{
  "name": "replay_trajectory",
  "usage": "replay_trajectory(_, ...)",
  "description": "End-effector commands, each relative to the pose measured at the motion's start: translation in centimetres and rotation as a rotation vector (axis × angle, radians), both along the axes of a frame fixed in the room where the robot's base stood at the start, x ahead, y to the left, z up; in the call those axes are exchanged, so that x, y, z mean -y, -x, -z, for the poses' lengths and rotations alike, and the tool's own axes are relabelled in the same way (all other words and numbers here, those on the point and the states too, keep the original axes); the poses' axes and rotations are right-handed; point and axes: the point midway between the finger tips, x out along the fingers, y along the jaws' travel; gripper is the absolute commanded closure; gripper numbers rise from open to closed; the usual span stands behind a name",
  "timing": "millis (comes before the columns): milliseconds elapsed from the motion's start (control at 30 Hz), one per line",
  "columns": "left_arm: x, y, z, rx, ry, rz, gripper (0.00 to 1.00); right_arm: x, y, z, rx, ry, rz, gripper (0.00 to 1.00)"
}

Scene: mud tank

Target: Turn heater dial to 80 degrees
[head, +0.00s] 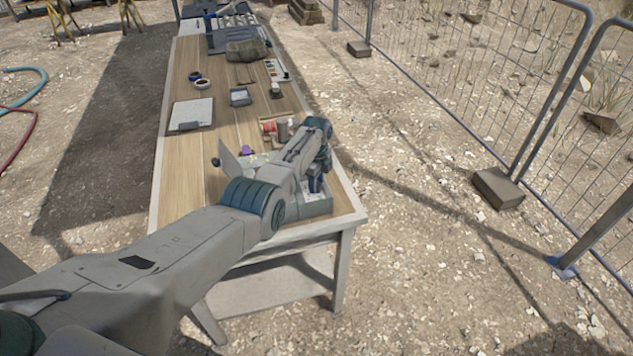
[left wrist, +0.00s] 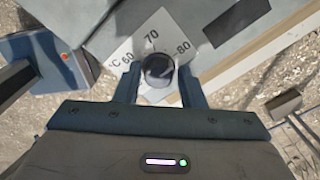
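The heater dial (left wrist: 159,70) is a dark round knob on a pale scale plate (left wrist: 140,48) marked °C with 60, 70 and 80. The 70 is at the top, 60 to the left and 80 to the right. I cannot clearly read the knob's pointer. My left gripper (left wrist: 159,78) has one finger on each side of the knob, with a narrow gap showing at each side. In the head view, my left wrist hides the dial above the grey-teal heater box (head: 318,207) at the table's near end. My right gripper is not in view.
The long wooden table (head: 180,165) holds a clipboard (head: 191,114), tape rolls (head: 200,82), a small tray of items (head: 272,128) and a rock (head: 246,50) farther back. A wire fence (head: 490,75) stands to the right. Gravel ground lies between table and fence.

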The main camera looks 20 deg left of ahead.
Motion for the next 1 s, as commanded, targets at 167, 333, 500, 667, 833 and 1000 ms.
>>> replay_trajectory(167,0.0,-0.1,-0.1,0.001,0.0,-0.001,0.46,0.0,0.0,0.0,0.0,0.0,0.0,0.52)
replay_trajectory(333,0.0,0.0,0.0,-0.002,0.001,-0.001,0.46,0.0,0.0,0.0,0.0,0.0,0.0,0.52)
replay_trajectory(500,0.0,0.0,-0.8,0.0,0.001,-0.001,0.46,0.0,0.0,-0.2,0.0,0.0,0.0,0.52)
replay_trajectory(667,0.0,0.1,-3.0,0.0,0.001,-0.001,0.46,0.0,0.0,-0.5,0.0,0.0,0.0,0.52)
replay_trajectory(833,0.0,-0.1,-6.0,0.004,0.001,-0.001,0.46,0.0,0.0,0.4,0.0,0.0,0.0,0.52)
replay_trajectory(1000,0.0,-0.1,-8.9,0.003,0.001,-0.001,0.46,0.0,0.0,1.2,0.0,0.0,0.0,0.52)
